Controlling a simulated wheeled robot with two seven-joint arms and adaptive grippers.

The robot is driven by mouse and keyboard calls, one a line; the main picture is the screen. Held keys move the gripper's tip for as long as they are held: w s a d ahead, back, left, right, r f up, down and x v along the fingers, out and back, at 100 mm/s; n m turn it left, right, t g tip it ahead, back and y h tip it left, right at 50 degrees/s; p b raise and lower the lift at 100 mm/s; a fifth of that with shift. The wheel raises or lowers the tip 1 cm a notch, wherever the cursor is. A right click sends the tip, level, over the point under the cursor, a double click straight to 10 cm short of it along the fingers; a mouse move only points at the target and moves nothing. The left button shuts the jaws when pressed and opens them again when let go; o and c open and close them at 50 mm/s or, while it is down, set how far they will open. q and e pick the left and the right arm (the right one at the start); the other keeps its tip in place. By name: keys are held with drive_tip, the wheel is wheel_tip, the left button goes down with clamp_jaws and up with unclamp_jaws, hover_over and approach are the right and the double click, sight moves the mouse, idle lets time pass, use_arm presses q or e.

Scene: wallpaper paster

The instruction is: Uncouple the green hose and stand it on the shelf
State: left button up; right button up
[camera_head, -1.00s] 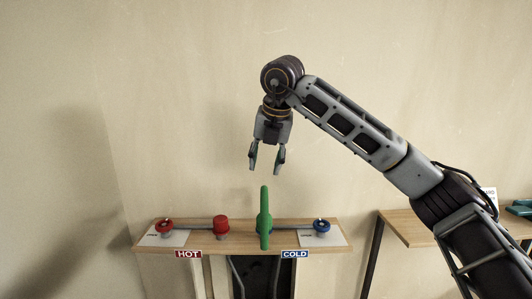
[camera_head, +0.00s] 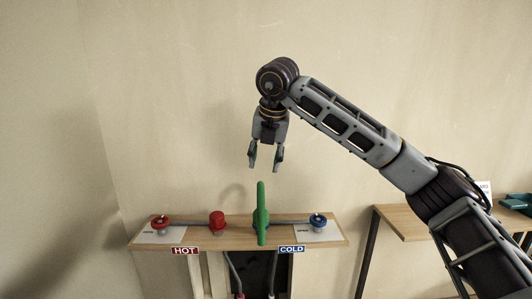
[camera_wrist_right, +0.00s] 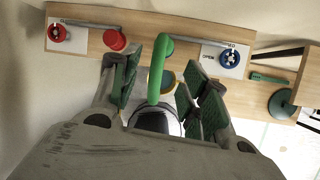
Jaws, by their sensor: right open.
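My right gripper (camera_head: 265,165) is open and empty, pointing down just above the hose's top in the head view. It also shows open in the right wrist view (camera_wrist_right: 160,85). The hose's lower joint is partly hidden in the wrist view. My left gripper is not in view.
A red valve (camera_head: 160,222) and a red cap (camera_head: 217,221) stand left on the shelf, by the HOT label (camera_head: 185,251). A blue valve (camera_head: 318,220) stands right, by the COLD label (camera_head: 291,249). Another wooden table (camera_head: 401,221) stands at right, with a teal object (camera_head: 516,203).

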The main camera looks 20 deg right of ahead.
sight(261, 185)
drive_tip(key=p+x, duration=0.1)
drive_tip(key=x, duration=0.8)
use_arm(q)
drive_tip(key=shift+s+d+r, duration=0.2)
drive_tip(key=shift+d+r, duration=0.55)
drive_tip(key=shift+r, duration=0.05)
use_arm(e)
drive_tip(key=shift+x, duration=1.15)
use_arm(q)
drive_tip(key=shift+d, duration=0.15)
use_arm(e)
clamp_jaws()
